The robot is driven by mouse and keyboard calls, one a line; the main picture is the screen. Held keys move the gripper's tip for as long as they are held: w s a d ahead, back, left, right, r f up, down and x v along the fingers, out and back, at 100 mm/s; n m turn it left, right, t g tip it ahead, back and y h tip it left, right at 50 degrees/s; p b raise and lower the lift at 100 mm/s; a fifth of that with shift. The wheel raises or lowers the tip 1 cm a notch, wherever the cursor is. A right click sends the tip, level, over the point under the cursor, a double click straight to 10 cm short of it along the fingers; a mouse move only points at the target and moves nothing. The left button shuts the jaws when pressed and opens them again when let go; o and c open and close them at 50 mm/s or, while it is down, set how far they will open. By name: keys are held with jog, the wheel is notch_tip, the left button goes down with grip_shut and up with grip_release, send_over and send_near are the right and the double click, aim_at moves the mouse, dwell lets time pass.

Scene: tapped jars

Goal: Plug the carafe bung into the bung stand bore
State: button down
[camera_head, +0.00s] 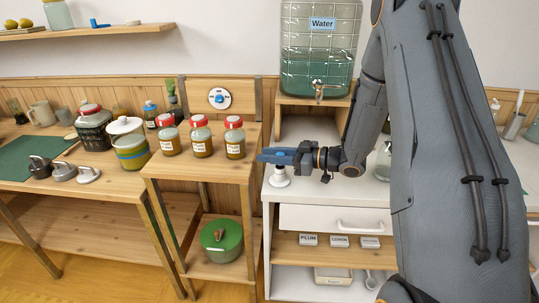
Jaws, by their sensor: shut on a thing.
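My gripper (272,155) reaches in from the right above the left end of the white cabinet top. It is shut on a small bright blue piece (281,154), which looks like the carafe bung and is mostly hidden by the dark blue fingers. A white stand with a round foot (279,181), apparently the bung stand, is directly below the fingers on the cabinet's left front edge. Its bore is hidden, so I cannot tell whether the bung touches it or is inside it. A glass vessel (383,163), perhaps the carafe, shows partly behind my arm.
A large water dispenser (318,60) with a tap stands behind on a wooden shelf. Several red-lidded jars (201,141) stand on the wooden stand (207,165) to the left. A drawer (325,219) is below the cabinet top (345,193). Open space shows in front of the jars' stand.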

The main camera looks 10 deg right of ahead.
jog(key=shift+f+b, duration=0.5)
jog(key=shift+f, duration=0.75)
jog(key=c, duration=1.1)
grip_release()
jog(key=shift+s+d, duration=0.1)
jog(key=shift+s+d+r, duration=0.15)
jog(key=shift+d, duration=0.15)
jog(key=shift+s+d+r+p, duration=0.1)
jog(key=shift+s+d+p, duration=0.35)
jog(key=shift+d, duration=0.1)
jog(key=shift+s+d, duration=0.1)
jog(key=shift+d, duration=0.2)
jog(key=shift+s+d+r, duration=0.1)
jog(key=shift+s+d, duration=0.1)
jog(key=shift+d, duration=0.05)
